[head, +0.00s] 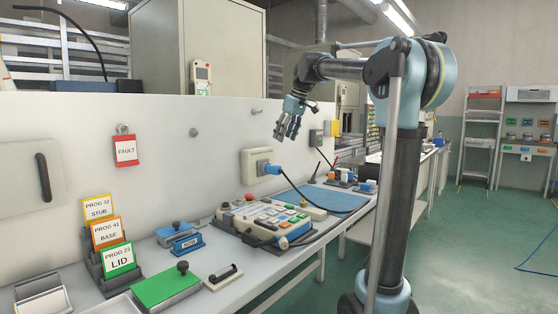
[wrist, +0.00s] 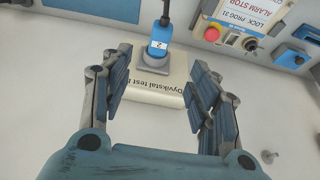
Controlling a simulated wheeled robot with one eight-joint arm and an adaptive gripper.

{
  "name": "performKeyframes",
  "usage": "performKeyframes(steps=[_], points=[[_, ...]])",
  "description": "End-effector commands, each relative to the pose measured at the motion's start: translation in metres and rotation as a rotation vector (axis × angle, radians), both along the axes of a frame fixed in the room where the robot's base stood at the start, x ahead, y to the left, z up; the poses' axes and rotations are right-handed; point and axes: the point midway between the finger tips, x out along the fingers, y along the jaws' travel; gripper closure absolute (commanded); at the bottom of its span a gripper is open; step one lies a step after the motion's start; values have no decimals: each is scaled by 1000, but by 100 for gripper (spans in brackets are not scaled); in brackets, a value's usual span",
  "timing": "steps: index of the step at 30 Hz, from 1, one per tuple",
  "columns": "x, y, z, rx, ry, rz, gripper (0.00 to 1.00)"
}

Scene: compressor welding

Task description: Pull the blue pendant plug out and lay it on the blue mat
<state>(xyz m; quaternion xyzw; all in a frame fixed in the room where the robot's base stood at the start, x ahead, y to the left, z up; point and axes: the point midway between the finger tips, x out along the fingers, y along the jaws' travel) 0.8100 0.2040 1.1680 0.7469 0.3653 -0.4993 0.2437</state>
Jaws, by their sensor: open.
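The blue pendant plug (head: 271,169) sits in a cream socket box (head: 252,164) on the white wall. In the wrist view the blue plug (wrist: 160,38) bears a small white label, and its dark cable (wrist: 166,8) leads away from it. The grey socket collar (wrist: 154,64) shows below the plug. My gripper (head: 287,132) is open and empty, above the plug in the head view. In the wrist view its fingers (wrist: 160,57) stand either side of the socket box, apart from the plug. The blue mat (head: 315,198) lies on the bench, right of the plug.
The pendant (head: 268,217) with its red button lies on the bench in front of the socket, next to the mat. Small tools and blue blocks (head: 340,178) stand beyond the mat. Program cards (head: 118,258) and a green-topped block (head: 165,288) are at the near left.

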Motion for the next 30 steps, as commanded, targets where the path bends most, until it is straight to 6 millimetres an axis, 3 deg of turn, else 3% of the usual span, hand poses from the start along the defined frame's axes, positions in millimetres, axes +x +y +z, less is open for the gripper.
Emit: performKeyframes(steps=[21,30], points=[[27,34,-107,-1,1,0,45],[34,44,-137,-1,1,-1,45]])
